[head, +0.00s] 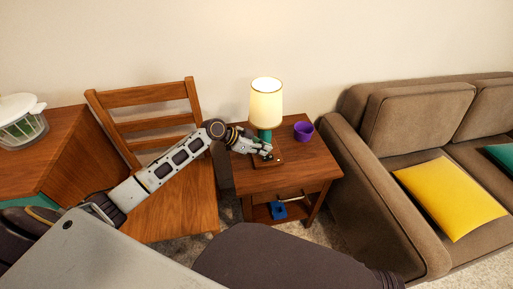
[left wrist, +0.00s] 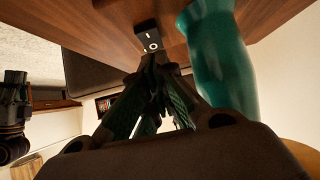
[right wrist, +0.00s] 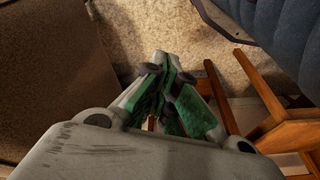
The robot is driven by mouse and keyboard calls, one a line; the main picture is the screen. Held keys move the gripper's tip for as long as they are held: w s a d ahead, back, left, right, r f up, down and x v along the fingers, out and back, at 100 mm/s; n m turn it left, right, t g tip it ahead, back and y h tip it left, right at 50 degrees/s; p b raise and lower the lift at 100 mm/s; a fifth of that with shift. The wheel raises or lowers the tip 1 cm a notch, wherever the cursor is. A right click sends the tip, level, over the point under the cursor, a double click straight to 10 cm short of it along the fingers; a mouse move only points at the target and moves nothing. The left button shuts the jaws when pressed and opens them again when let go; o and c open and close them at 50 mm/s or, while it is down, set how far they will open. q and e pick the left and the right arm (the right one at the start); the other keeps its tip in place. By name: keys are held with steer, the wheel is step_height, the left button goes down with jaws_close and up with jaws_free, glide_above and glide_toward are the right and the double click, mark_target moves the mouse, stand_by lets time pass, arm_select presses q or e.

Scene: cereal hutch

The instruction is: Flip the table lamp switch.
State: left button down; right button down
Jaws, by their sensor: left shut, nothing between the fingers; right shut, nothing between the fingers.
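The table lamp (head: 266,103) stands on the small wooden side table (head: 312,165), with a bright cream shade and a teal base. The teal base (left wrist: 220,65) also shows in the left wrist view. A small black switch box with a white ring (left wrist: 149,38) sits on the tabletop beside the base. My left gripper (head: 268,154) is shut and empty, low in front of the lamp base. In the left wrist view its fingertips (left wrist: 155,62) point at the switch and are very close; I cannot tell whether they touch. My right gripper (right wrist: 165,62) is shut and empty over the carpet.
A purple cup (head: 303,131) stands right of the lamp. A blue object (head: 279,210) lies on the table's lower shelf. A wooden chair (head: 165,205) stands left of the table, and a brown sofa (head: 375,215) with a yellow cushion (head: 450,196) stands right.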

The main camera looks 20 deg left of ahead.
mark_target(268, 157)
arm_select(q)
steer(key=shift+x, duration=1.1)
arm_select(e)
steer(key=shift+s+a+r, duration=0.1)
steer(key=shift+s+r, duration=0.2)
steer(key=shift+r, duration=0.05)
arm_select(q)
steer(key=shift+d, duration=0.1)
arm_select(e)
steer(key=shift+w+r, duration=0.15)
steer(key=shift+w, duration=0.05)
